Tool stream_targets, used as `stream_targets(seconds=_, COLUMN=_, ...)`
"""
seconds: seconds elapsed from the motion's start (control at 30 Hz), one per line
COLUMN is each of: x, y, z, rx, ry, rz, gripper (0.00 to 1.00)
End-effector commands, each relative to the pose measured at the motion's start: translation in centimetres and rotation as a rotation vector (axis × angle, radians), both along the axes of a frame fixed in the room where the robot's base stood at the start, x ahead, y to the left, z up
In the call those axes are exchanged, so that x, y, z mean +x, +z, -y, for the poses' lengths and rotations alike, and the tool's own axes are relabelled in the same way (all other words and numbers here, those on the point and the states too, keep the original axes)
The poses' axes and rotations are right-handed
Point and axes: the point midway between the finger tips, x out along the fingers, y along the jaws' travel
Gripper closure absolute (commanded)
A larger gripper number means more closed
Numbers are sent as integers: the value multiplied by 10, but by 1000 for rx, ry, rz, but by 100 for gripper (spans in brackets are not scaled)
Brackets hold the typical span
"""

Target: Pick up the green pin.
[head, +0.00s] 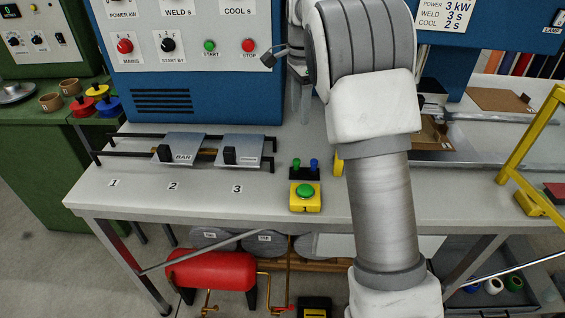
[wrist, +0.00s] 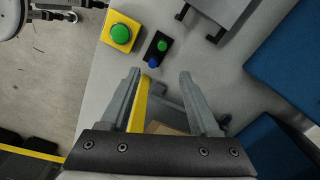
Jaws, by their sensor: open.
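The green pin (head: 296,164) stands upright in a small black holder (head: 304,175), left of a blue pin (head: 314,164), on the grey bench. In the wrist view the green pin (wrist: 162,45) and blue pin (wrist: 152,61) lie just beyond my fingertips. My gripper (wrist: 160,76) is open, with nothing held between its fingers. In the head view my gripper (head: 302,108) hangs above and behind the holder, fingers pointing down, partly hidden by my arm.
A yellow box with a green button (head: 306,198) sits just in front of the holder. Sliding plates on black rails (head: 180,145) are at left. The blue control cabinet (head: 190,75) stands behind. A yellow bar (wrist: 139,108) shows near my left finger. Bare bench lies left of the button box.

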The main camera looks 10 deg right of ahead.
Motion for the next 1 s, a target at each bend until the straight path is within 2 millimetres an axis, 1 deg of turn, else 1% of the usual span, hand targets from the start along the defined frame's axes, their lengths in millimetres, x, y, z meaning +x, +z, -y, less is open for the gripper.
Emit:
stream_targets(seconds=0.17, x=4, y=-17, z=-1, rx=-4, ry=-21, rz=-8, gripper=37)
stream_targets(seconds=0.27, x=3, y=-35, z=-1, rx=-4, ry=-20, rz=-10, gripper=37)
stream_targets(seconds=0.4, x=3, y=-67, z=-1, rx=-3, ry=-18, rz=-12, gripper=37)
stream_targets(seconds=0.6, x=3, y=-107, z=-1, rx=-4, ry=-17, rz=-10, gripper=37)
stream_targets(seconds=0.7, x=4, y=-120, z=-1, rx=-4, ry=-17, rz=-8, gripper=37)
stream_targets(seconds=0.93, x=4, y=-135, z=0, rx=-4, ry=-17, rz=-8, gripper=37)
stream_targets(seconds=1.0, x=5, y=-145, z=1, rx=-4, ry=-18, rz=-9, gripper=37)
